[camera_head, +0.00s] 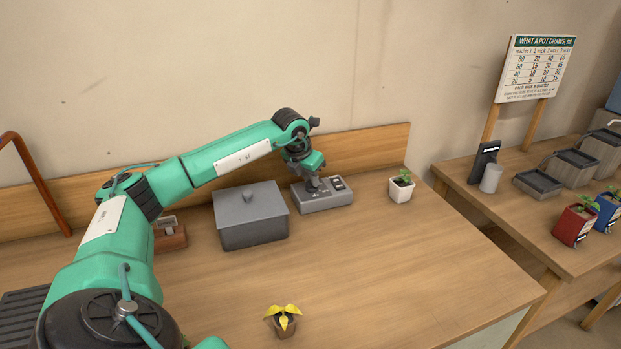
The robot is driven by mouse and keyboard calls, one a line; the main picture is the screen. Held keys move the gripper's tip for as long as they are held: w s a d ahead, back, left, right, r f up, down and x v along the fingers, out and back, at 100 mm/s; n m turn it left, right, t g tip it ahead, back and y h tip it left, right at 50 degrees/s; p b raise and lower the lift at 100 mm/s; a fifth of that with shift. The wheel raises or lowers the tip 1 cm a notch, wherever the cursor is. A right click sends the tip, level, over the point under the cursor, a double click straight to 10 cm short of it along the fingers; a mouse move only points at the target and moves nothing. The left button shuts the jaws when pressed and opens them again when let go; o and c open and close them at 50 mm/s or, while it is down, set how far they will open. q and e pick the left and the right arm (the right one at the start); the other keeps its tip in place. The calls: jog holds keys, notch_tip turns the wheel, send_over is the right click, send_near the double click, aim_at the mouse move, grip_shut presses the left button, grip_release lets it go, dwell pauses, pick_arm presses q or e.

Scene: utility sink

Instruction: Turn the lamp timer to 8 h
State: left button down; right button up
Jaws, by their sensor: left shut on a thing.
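The lamp timer looks to be the grey box (338,200) near the back of the bench, with dark parts on its top right. My left gripper (313,187) points down over the left part of this box. It is shut on a small part on top, which looks like the timer's knob. The gripper hides most of that part, and the markings are too small to read. My right gripper is not in this view.
A grey lidded box (250,222) stands close left of the timer. A white potted seedling (401,188) stands to its right. A yellow-leaved plant (284,319) stands at the front. The bench middle is clear. A second table (490,205) holds trays and pots.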

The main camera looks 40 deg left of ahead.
pick_arm(q)
jog(key=c, duration=1.4)
grip_release()
jog(key=shift+r, duration=0.1)
